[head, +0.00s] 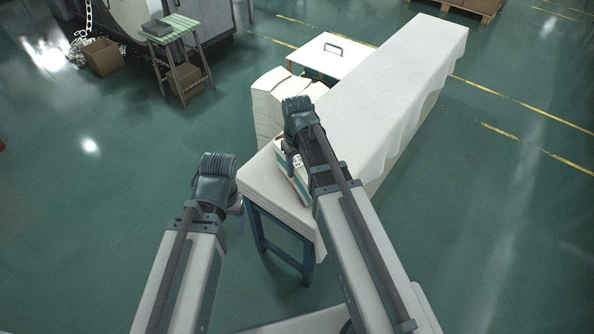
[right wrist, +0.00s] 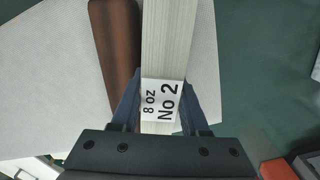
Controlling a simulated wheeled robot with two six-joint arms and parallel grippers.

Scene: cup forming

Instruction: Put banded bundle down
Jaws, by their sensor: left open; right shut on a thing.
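The banded bundle (right wrist: 163,45) is a pale, finely layered stack with a white label reading "8 oz No 2". In the right wrist view my right gripper (right wrist: 160,112) is shut on it, one finger on each side.
A dark brown bar (right wrist: 117,50) lies next to the bundle on the white surface. Green floor is open around.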

